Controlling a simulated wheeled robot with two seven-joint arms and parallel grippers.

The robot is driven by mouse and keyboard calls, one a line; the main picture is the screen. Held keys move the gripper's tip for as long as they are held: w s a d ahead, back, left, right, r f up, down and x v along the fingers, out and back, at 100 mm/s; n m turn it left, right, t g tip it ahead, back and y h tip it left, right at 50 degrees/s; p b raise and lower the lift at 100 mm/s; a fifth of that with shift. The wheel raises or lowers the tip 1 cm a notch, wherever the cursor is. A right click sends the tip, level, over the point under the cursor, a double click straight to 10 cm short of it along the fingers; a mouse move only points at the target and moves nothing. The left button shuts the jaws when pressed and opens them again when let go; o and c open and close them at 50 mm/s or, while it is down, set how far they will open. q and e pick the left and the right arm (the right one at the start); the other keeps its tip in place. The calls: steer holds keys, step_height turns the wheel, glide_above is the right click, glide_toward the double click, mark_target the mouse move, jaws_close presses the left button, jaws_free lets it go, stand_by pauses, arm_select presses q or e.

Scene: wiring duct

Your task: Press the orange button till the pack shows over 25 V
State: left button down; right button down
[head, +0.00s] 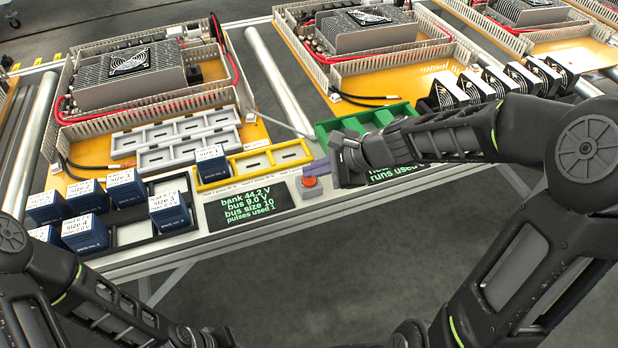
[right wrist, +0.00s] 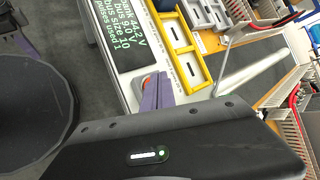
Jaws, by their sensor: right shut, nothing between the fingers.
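The orange button (head: 309,182) sits on a small pale base at the front rail, just right of the black display (head: 250,206). The display reads bank 44.2 V, bus 9.0 V, bus size 10, pulses used 1. My right gripper (head: 314,167) is shut and empty, its purple fingers just behind the button in the head view. In the right wrist view the purple fingers (right wrist: 158,92) partly cover the orange button (right wrist: 146,84); I cannot tell whether they touch it. My left arm crosses the bottom left; its gripper's fingers cannot be made out.
Blue blocks (head: 170,210) marked with sizes stand at the left front. A green tray (head: 395,110) lies behind my right gripper. Several black modules (head: 490,84) stand at right. A second display (head: 392,176) is partly hidden.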

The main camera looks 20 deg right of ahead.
mark_target(314, 180)
steer(key=shift+f, duration=0.3)
steer(key=shift+r, duration=0.1)
stand_by(0.3)
steer(key=shift+r+p, duration=0.45)
steer(key=shift+r, duration=0.3)
step_height(314, 180, up, 5)
steer(key=p, duration=0.4)
steer(key=shift+p, duration=0.35)
stand_by(0.5)
